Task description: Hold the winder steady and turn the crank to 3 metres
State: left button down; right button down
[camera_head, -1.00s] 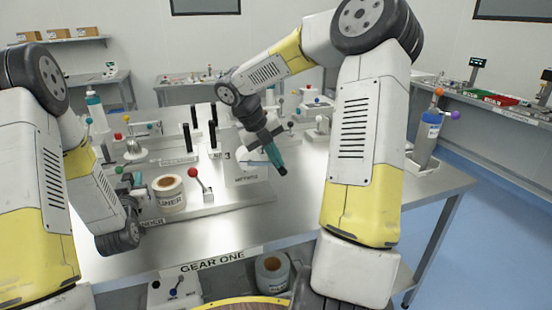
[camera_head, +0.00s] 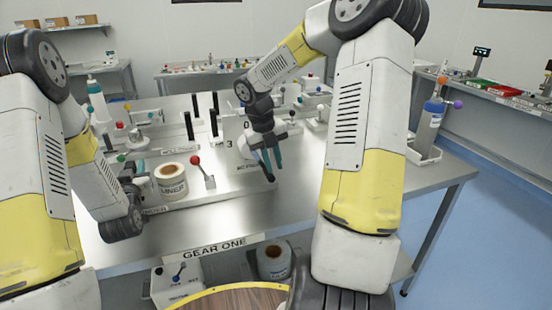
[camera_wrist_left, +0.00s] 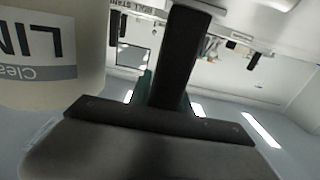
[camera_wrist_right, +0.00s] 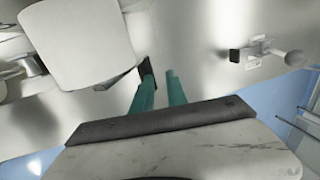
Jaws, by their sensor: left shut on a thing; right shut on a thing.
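My left gripper (camera_head: 132,172) is low at the left, beside the white LINER roll (camera_head: 171,182). In the left wrist view it is shut on a dark bar (camera_wrist_left: 182,60); whether this belongs to the winder I cannot tell.
A red-knobbed lever (camera_head: 203,172) stands between the roll and the winder. Black posts (camera_head: 189,125) stand behind. A blue-capped bottle (camera_head: 430,125) is at the table's right edge. The front right tabletop (camera_head: 330,190) is clear.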

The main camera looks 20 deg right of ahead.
aim_at(268, 174)
jog(key=shift+s+d+f+y, duration=0.1)
jog(key=shift+d+f+y, duration=0.1)
jog(key=shift+f, duration=0.4)
jog(key=shift+d+f+y, duration=0.1)
jog(key=shift+d+f, duration=0.05)
jog(key=shift+f, duration=0.4)
jog(key=shift+a+f+y, duration=0.15)
jog(key=shift+a+y, duration=0.05)
jog(key=shift+y, duration=0.2)
jog(key=shift+a+f+y, duration=0.1)
jog(key=shift+a+y, duration=0.2)
jog(key=shift+a+f+y, duration=0.3)
jog(key=shift+a+f, duration=0.05)
jog(key=shift+a, duration=0.25)
jog(key=shift+a+f+y, duration=0.1)
jog(key=shift+a+y, duration=0.1)
jog(key=shift+y, duration=0.2)
jog(key=shift+a+f, duration=0.15)
jog(key=shift+a, duration=1)
jog(key=shift+a+f+y, duration=0.45)
jog(key=shift+a+y, duration=0.2)
jog(key=shift+y, duration=0.55)
